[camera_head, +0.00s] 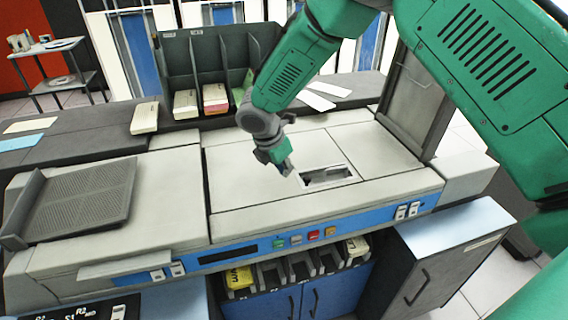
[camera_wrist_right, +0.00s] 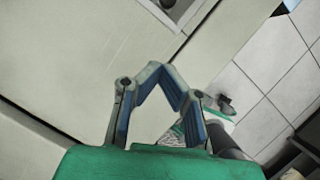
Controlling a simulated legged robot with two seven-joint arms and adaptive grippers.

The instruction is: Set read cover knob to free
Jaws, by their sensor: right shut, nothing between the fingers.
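The card machine's pale top (camera_head: 250,165) has a flat cover with a metal-framed opening (camera_head: 328,176) right of the middle. I cannot pick out the read cover knob for certain in either view; it may be hidden by my gripper or too small to tell. My right gripper (camera_head: 287,167) is over the cover, just left of the framed opening, pointing down; whether it touches is unclear. In the right wrist view its fingertips (camera_wrist_right: 154,70) meet, with nothing between them. Part of the opening's metal frame (camera_wrist_right: 178,10) shows at the top there. My left gripper is not in view.
The blue front strip carries a green button (camera_head: 279,243), a red button (camera_head: 313,235) and white switches (camera_head: 407,211). A dark upright hopper (camera_head: 415,100) stands at the right of the top. A slotted card rack (camera_head: 180,60) stands behind. A ribbed tray (camera_head: 80,205) is at left.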

